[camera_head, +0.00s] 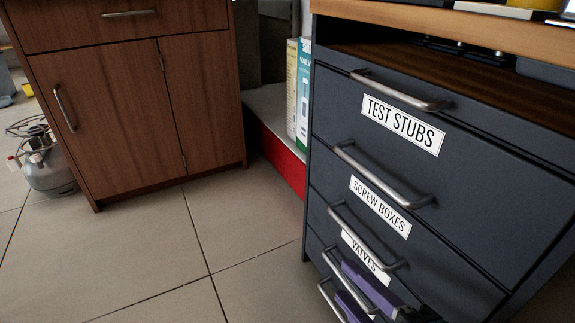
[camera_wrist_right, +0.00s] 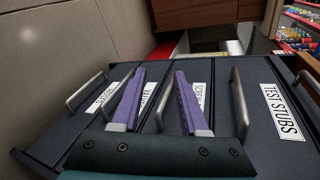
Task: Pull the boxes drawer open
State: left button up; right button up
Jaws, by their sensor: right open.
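The boxes drawer (camera_head: 420,228) is a dark front labelled SCREW BOXES, second from the top of the cabinet, and looks closed. Its metal bar handle (camera_head: 380,175) runs above the label. In the right wrist view the same handle (camera_wrist_right: 240,105) stands right of both fingers, its label partly hidden by a finger. My right gripper (camera_head: 358,296) is low in front of the cabinet, below the VALVES label, purple fingers apart and empty. In the right wrist view its fingers (camera_wrist_right: 156,95) appear on either side of a lower drawer's handle; contact cannot be told. My left gripper is out of view.
The TEST STUBS drawer (camera_head: 470,150) is above and the VALVES drawer (camera_head: 430,285) below. A wooden cabinet (camera_head: 110,110) stands at the left, with a grey tank (camera_head: 48,170) beside it. Tiled floor (camera_head: 190,250) is clear between the cabinets.

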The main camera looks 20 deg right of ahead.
aim_at(365, 252)
jog(key=s+d+m+t+h, duration=0.1)
jog(key=s+d+m+h, duration=0.1)
jog(key=d+m+h, duration=0.3)
jog(key=shift+m+y, duration=0.4)
jog(key=shift+y, duration=0.3)
jog(key=b+x, duration=0.1)
jog(key=x, duration=0.2)
jog(key=b+x, duration=0.2)
jog(key=x, duration=0.1)
jog(key=b+x, duration=0.1)
jog(key=x, duration=0.2)
jog(key=shift+w+a+f, duration=0.1)
jog(key=shift+a+f, duration=0.25)
jog(key=shift+w+d, duration=0.1)
jog(key=shift+w, duration=0.4)
grip_shut()
